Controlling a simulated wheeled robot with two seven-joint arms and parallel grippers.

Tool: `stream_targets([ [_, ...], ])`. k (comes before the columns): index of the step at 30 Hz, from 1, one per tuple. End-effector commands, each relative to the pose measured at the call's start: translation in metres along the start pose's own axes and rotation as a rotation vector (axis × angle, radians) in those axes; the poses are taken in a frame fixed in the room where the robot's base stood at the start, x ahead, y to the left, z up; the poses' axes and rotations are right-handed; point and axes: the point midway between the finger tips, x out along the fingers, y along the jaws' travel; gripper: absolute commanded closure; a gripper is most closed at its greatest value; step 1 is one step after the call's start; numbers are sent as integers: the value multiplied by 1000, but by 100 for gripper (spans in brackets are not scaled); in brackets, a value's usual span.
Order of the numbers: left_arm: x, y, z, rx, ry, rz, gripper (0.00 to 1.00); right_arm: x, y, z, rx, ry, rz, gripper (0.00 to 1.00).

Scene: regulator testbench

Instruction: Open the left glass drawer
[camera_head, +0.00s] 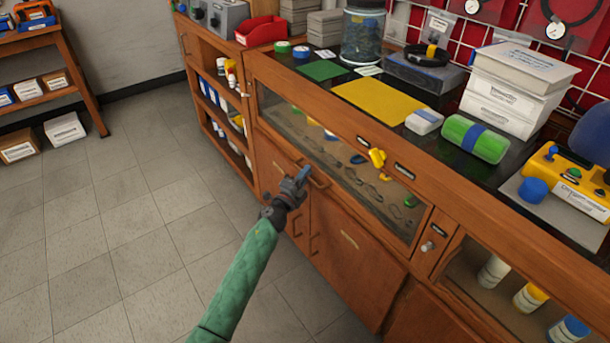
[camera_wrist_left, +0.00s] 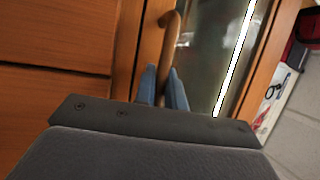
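The left glass drawer (camera_head: 350,165) is the long wood-framed glass front below the bench top. Small coloured parts show behind its glass, and its front looks flush with the cabinet. Its curved wooden handle (camera_head: 319,182) is at its lower edge; it also shows in the left wrist view (camera_wrist_left: 171,35). My left gripper (camera_head: 303,172) is at this handle. In the left wrist view its blue fingers (camera_wrist_left: 163,85) stand on either side of the handle, with almost no gap, and look shut on it. My right gripper is not in view.
A second glass front (camera_head: 515,290) with bottles behind it is at the right. Wooden cupboard doors (camera_head: 350,255) lie below the left drawer. The bench top holds a glass jar (camera_head: 363,38), a yellow mat (camera_head: 378,100) and a green roll (camera_head: 474,138). The tiled floor (camera_head: 130,230) at left is clear.

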Motion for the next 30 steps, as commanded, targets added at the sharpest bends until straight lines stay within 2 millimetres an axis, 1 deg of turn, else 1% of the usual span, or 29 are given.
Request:
stream_targets([
  [8, -2, 0, 1, 0, 0, 1, 100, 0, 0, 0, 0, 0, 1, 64],
  [11, -8, -1, 4, 1, -1, 3, 100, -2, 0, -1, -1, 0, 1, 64],
  [14, -20, -4, 8, 1, -1, 3, 100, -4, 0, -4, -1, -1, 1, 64],
  [17, -37, -7, 15, 2, -1, 5, 100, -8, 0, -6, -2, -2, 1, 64],
  [20, -58, -12, 24, 1, -2, 5, 100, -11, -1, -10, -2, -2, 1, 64],
  [30, -143, -30, 59, 1, 0, 4, 100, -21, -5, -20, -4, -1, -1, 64],
])
